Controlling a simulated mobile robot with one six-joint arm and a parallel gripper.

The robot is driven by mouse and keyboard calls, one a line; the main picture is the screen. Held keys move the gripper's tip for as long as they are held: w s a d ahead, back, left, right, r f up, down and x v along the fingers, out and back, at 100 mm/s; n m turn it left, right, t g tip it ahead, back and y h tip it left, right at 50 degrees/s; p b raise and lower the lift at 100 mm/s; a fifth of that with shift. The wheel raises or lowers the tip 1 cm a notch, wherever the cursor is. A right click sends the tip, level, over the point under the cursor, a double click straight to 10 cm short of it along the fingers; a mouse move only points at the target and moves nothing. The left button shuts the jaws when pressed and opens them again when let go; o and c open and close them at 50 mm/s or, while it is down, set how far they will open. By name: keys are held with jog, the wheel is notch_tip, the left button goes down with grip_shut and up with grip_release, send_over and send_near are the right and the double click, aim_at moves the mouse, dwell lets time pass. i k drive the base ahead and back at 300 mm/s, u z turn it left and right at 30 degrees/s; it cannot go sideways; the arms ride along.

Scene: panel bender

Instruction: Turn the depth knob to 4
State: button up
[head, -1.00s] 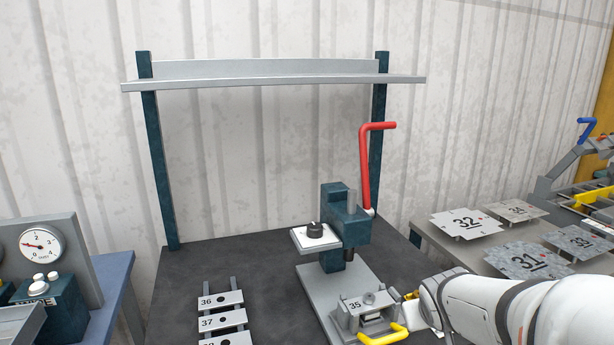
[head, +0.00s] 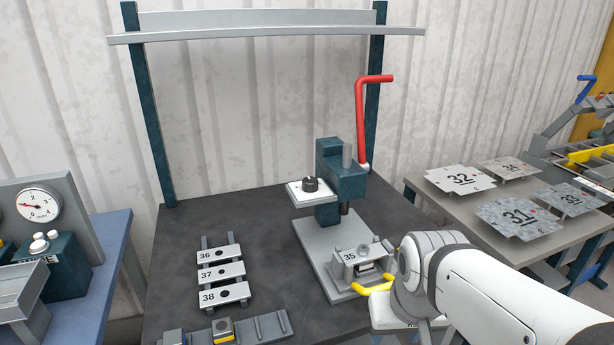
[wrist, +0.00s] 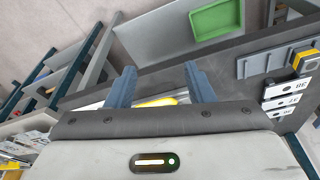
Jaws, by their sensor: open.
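The depth knob (head: 311,184) is a small black knob on a white plate (head: 296,191) at the left side of the dark teal press head (head: 340,165). The marks around it are too small to read. A red lever (head: 361,125) rises at the right of the press. My gripper (wrist: 160,84) shows in the wrist view with two blue-grey fingers apart and nothing between them. A yellow handle (wrist: 160,102) shows beyond the fingers. The knob cannot be made out in the wrist view.
A clamp fixture holding plate 35 (head: 350,256) sits on the press base, with a yellow handle (head: 372,287) in front. Plates 36 to 38 (head: 221,275) lie left on the dark bench. A gauge panel (head: 70,215) stands far left. A green tray (wrist: 215,18) shows in the wrist view.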

aim_at(310, 184)
jog(key=k, duration=1.05)
jog(key=z, duration=0.3)
jog(key=i, duration=1.5)
jog(key=u, duration=0.9)
